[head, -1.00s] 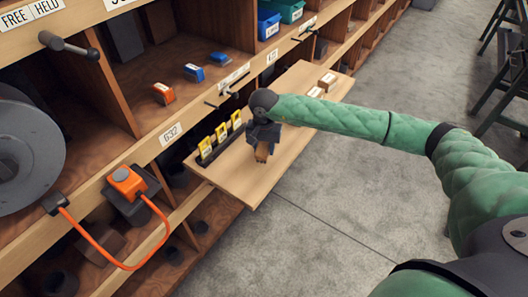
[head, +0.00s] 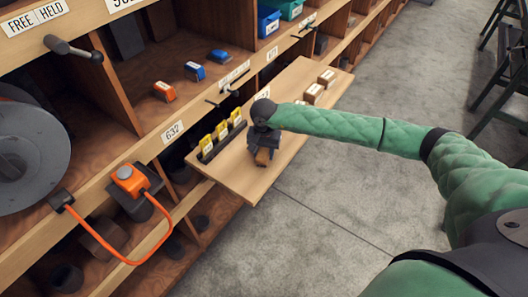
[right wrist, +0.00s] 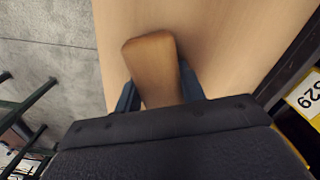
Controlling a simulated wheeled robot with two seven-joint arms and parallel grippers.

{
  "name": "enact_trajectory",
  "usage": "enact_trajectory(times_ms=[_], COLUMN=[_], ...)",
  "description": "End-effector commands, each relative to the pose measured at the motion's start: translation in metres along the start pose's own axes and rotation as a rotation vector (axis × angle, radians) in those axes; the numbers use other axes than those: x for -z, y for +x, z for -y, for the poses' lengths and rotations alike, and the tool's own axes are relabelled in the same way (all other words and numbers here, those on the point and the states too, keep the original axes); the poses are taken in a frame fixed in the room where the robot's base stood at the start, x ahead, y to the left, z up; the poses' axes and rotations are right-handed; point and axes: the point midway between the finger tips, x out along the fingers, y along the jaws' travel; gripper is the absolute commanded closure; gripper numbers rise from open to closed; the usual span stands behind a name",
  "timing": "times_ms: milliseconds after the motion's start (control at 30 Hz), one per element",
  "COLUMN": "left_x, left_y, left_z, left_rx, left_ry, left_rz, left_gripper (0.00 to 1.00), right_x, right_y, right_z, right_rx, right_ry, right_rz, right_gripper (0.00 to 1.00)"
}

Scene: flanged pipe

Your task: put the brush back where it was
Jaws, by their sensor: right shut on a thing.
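My right gripper (head: 263,152) is over the near part of the pull-out wooden board (head: 228,179). It is shut on a brown wooden piece that looks like the brush (head: 263,157). In the right wrist view the brush (right wrist: 152,62) shows as a rounded wooden block between the two fingers (right wrist: 160,95), with the board (right wrist: 225,30) behind it. Its bristles are hidden, and I cannot tell whether it touches the board. My left gripper is not in view.
A black rack of yellow tags (head: 220,137) stands along the board's left edge. Small labelled blocks (head: 320,85) lie at its far end. Shelves with an orange box and cable (head: 130,180) are at left. Open grey floor (head: 390,80) lies right.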

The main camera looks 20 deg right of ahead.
Motion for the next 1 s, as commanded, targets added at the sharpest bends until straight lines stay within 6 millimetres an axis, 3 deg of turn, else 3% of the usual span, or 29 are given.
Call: enact_trajectory(times_ms=[200,233,333,867,1000], left_x=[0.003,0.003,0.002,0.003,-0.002], left_y=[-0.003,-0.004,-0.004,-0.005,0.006], left_z=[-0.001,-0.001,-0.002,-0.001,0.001], left_rx=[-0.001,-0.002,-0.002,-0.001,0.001], left_ry=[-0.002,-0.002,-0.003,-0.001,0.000], left_rz=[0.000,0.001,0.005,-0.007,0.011], left_gripper=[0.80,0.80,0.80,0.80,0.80], right_x=[0.000,0.000,0.000,0.000,0.001], right_y=[0.002,0.002,0.002,-0.002,-0.006], right_z=[0.000,0.000,0.000,0.000,0.000], right_rx=[0.000,0.000,0.000,0.000,0.002], right_ry=[0.000,0.000,0.000,0.000,0.000], right_rz=[0.000,0.000,0.000,0.000,-0.002], right_gripper=[1.00,0.59,0.39,0.39,0.39])
